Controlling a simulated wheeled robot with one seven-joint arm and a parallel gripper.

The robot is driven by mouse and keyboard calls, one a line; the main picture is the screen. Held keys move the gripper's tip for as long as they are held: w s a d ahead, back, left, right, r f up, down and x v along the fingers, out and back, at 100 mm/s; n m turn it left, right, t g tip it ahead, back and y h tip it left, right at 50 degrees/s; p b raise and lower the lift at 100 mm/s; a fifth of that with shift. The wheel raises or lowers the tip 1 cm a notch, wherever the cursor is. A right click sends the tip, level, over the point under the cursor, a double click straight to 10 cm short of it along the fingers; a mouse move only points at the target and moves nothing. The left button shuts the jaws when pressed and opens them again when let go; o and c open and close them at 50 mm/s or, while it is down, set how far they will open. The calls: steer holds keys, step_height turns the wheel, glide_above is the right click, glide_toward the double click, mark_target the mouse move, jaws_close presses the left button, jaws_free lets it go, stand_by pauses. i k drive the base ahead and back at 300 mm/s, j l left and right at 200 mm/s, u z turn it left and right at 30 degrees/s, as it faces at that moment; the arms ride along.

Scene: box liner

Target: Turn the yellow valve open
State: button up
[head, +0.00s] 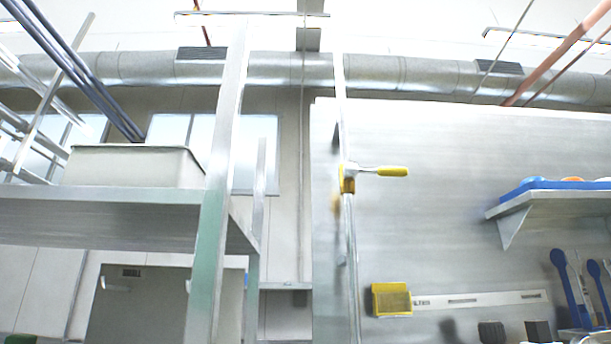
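The yellow valve (348,179) sits on a thin vertical metal pipe (352,260) in the middle of the head view. Its yellow lever handle (392,172) sticks out to the right, roughly level and across the pipe. The pipe runs in front of the left part of a large pale metal wall panel. My gripper is not in view, and nothing touches the valve.
A metal shelf frame (212,260) with a pale bin (135,166) stands at left. A wall shelf (550,203) with a blue tray (565,184) is at right. A yellow box (391,299) and a white rail (480,300) are below the valve. Blue utensils (567,285) hang lower right.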

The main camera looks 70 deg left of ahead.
mark_target(350, 170)
steer(key=u, duration=1.85)
